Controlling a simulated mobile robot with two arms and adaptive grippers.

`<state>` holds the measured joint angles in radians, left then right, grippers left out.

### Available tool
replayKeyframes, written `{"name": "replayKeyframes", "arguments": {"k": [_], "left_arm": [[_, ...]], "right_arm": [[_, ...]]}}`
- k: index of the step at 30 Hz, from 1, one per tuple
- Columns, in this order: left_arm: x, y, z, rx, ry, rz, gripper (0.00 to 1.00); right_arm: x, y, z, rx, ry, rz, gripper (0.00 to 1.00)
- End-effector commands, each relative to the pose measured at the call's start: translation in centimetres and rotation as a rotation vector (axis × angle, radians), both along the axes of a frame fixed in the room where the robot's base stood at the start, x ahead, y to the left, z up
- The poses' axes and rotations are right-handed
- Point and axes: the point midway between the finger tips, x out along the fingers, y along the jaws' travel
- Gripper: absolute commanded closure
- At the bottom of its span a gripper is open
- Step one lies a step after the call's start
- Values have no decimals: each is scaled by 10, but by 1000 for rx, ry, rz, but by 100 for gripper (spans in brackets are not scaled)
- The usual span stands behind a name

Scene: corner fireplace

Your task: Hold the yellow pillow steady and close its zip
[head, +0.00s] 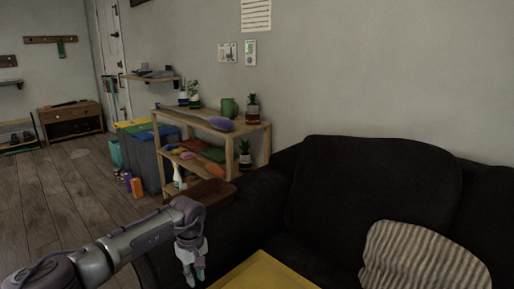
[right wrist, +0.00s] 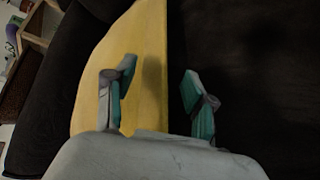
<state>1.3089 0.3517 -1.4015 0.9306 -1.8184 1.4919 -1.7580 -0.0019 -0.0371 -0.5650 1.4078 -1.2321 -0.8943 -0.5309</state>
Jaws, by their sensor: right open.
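The yellow pillow (head: 262,275) lies on the dark sofa, at the bottom edge of the head view, partly cut off. In the right wrist view the pillow (right wrist: 145,40) fills the left middle, with a straight edge on its right. I cannot make out the zip. My left gripper (head: 193,274) points down just left of the pillow; whether its fingers are apart is unclear. My right gripper (right wrist: 160,73) is open and empty above the pillow's straight edge, one finger over the yellow and one over the dark sofa. It is not in the head view.
The dark sofa (head: 375,180) has a high back and a left armrest. A striped cushion (head: 425,262) lies to the right of the pillow. A wooden shelf (head: 195,120) with plants and cloths stands beyond the armrest. Open wooden floor (head: 50,190) lies at the left.

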Motion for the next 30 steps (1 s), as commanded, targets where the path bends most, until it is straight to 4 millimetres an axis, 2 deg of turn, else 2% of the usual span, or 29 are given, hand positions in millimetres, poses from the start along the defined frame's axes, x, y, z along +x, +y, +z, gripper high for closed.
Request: {"name": "replayKeyframes", "arguments": {"k": [1, 4, 5, 19, 23, 30], "left_arm": [[0, 0, 0, 0, 0, 0, 80], [0, 0, 0, 0, 0, 0, 80], [0, 0, 0, 0, 0, 0, 80], [0, 0, 0, 0, 0, 0, 80], [0, 0, 0, 0, 0, 0, 80], [0, 0, 0, 0, 0, 0, 80]], "right_arm": [[0, 0, 0, 0, -1, 0, 36], [0, 0, 0, 1, -1, 0, 19], [0, 0, 0, 1, 0, 0, 17], [-6, 3, 1, 2, 3, 2, 17], [-23, 9, 8, 3, 2, 1, 17], [-69, 24, 28, 3, 2, 0, 17]]}}
